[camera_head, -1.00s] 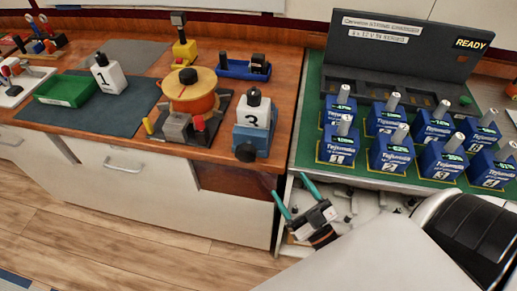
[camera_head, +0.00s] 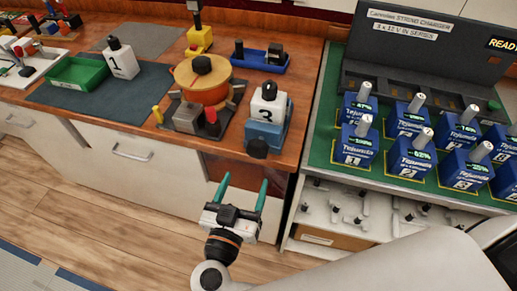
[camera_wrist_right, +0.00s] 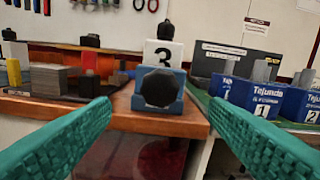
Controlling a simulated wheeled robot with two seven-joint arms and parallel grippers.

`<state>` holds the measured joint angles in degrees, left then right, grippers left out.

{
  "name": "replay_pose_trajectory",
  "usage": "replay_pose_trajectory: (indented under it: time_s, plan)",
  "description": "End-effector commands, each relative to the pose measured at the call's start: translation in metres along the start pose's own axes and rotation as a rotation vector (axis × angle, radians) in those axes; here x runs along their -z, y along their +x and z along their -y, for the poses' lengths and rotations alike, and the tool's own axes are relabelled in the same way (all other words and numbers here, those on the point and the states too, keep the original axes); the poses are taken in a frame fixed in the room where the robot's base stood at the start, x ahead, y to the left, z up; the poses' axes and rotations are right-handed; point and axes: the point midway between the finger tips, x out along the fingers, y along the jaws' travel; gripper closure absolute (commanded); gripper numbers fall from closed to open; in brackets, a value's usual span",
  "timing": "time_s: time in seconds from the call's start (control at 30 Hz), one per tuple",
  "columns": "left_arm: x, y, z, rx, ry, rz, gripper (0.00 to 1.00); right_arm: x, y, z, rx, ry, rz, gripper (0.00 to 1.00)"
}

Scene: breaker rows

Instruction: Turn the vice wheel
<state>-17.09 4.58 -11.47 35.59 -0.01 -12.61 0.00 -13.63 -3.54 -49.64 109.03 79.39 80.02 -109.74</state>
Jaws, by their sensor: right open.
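The blue vice (camera_head: 263,132) stands at the front right edge of the wooden bench, with a white block marked 3 (camera_head: 265,105) in it. Its black wheel (camera_head: 257,148) faces the front of the bench. In the right wrist view the wheel (camera_wrist_right: 159,88) is a dark many-sided knob, seen face on and near the middle. My right gripper (camera_head: 245,180) is open and empty, in front of the bench and below the wheel in the head view. Its two green fingers (camera_wrist_right: 160,108) point toward the wheel, apart from it. My left gripper is out of view.
An orange pot (camera_head: 203,85) with a black knob stands left of the vice, behind a grey block (camera_head: 188,117). A blue tray (camera_head: 260,60) lies behind. To the right, several blue battery units (camera_head: 357,145) stand on a green-topped cart (camera_head: 320,155).

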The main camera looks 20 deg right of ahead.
Motion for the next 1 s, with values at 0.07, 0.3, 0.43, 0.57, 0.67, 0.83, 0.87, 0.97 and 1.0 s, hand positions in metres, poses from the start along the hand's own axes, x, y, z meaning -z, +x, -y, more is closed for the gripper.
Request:
replay_pose_trajectory:
  time_s: [0.07,0.3,0.43,0.57,0.67,0.83,0.87,0.97,1.0]
  plan:
    - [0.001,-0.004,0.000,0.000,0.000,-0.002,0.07,-0.003,0.017,0.001,0.002,0.000,0.006,0.30]
    - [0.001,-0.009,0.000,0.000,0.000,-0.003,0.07,-0.002,0.065,0.001,0.001,0.000,0.006,0.30]
    - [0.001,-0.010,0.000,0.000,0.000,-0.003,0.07,-0.001,0.084,0.000,0.000,-0.001,0.004,0.30]
    - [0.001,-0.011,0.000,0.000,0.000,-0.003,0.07,-0.001,0.094,0.000,-0.001,0.001,0.002,0.30]
    - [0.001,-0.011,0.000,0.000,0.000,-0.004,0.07,0.000,0.098,0.000,-0.001,0.000,0.002,0.30]
    - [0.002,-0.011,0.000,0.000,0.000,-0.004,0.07,0.000,0.098,0.000,0.000,0.001,0.001,0.30]
    - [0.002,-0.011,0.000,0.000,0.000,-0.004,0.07,0.000,0.098,0.000,0.000,0.001,0.001,0.30]
    - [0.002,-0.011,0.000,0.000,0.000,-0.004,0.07,0.000,0.098,0.000,0.000,0.001,0.001,0.39]
    - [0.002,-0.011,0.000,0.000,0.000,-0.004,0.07,0.000,0.098,0.000,0.000,0.001,0.001,0.45]
